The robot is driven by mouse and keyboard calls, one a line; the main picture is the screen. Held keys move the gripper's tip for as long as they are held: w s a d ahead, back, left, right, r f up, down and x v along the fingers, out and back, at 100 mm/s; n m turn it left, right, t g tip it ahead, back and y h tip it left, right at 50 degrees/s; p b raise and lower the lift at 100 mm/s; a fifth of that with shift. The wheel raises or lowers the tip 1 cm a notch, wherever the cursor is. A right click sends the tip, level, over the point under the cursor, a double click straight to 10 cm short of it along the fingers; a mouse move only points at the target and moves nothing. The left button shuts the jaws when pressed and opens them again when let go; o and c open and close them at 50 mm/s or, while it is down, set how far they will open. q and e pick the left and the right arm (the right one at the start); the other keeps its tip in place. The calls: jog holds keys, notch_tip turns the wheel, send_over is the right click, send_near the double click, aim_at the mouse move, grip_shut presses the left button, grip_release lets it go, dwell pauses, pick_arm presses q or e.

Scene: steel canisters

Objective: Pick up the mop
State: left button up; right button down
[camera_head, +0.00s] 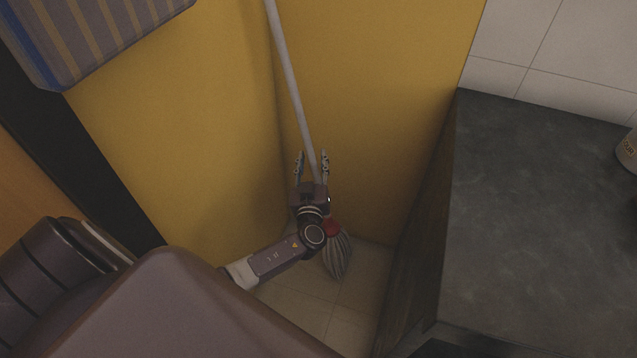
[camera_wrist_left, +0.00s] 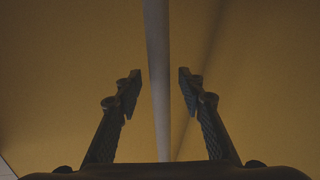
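The mop stands leaning in the corner of the yellow walls, with a long pale handle (camera_head: 292,82), a red collar (camera_head: 332,228) and a grey stringy head (camera_head: 338,259) on the floor. My left gripper (camera_head: 312,155) is open at the lower part of the handle, a finger on each side of it in the picture. In the left wrist view the handle (camera_wrist_left: 158,80) runs upright between the two spread fingers (camera_wrist_left: 160,78), with a gap on both sides. The gripper and wrist hide part of the lower handle. My right gripper is not in view.
A dark grey counter (camera_head: 540,220) with a side panel stands close on the right, with a can (camera_head: 627,150) at its edge. A striped blue-edged item (camera_head: 95,35) is at the upper left. Bare tiled floor (camera_head: 300,310) shows below.

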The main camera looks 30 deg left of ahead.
pick_arm(q)
grip_shut()
dwell(0.3)
dwell(0.3)
jog(key=shift+r, duration=0.15)
